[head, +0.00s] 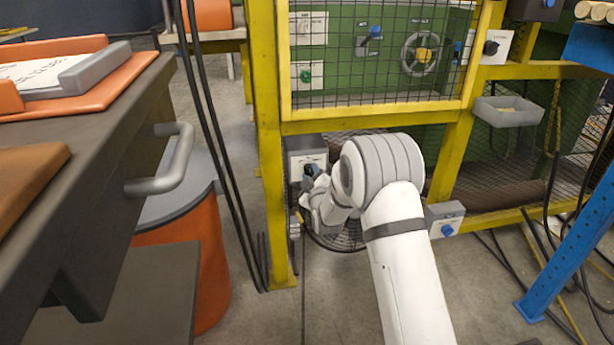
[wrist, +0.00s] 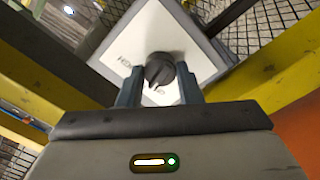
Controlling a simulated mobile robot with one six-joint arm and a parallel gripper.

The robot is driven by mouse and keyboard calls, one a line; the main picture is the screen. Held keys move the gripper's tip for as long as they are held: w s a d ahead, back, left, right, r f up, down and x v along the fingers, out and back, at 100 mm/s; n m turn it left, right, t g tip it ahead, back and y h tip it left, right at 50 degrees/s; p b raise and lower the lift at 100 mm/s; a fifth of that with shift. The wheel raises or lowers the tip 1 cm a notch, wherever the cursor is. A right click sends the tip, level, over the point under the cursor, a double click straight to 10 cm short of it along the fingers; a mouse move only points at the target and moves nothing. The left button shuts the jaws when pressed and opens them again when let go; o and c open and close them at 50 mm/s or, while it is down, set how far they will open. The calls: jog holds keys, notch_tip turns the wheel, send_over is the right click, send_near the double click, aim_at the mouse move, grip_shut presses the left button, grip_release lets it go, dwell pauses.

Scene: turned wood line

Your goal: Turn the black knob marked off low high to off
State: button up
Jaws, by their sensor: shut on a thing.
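The black knob (wrist: 159,68) sits on the white face of a square box (wrist: 185,40). Dark lettering lies around it, reading upside down and only partly legible. My gripper (wrist: 160,76) has one finger on each side of the knob and is shut on it. In the head view the box (head: 307,150) is fixed beside the yellow post at lower centre, and my gripper reaches its front. The knob is mostly hidden there by my gripper. I cannot tell which mark the knob points to.
Yellow posts (head: 270,150) and wire mesh stand close around the box. Another box with a blue knob (head: 447,229) is mounted low to the right. A dark bench with a grey handle (head: 165,170) and an orange bin (head: 205,270) stand left. Cables hang nearby.

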jog(key=n, duration=0.6)
jog(key=shift+s+a+f+n, duration=0.15)
jog(key=shift+a+n, duration=0.15)
dwell(0.4)
jog(key=o, duration=0.7)
jog(key=shift+o, duration=1.4)
jog(key=shift+d, duration=0.15)
jog(key=p+v, duration=0.2)
jog(key=v, duration=0.5)
jog(key=shift+s+p, duration=0.3)
jog(key=shift+s, duration=0.05)
jog(key=shift+d, duration=0.15)
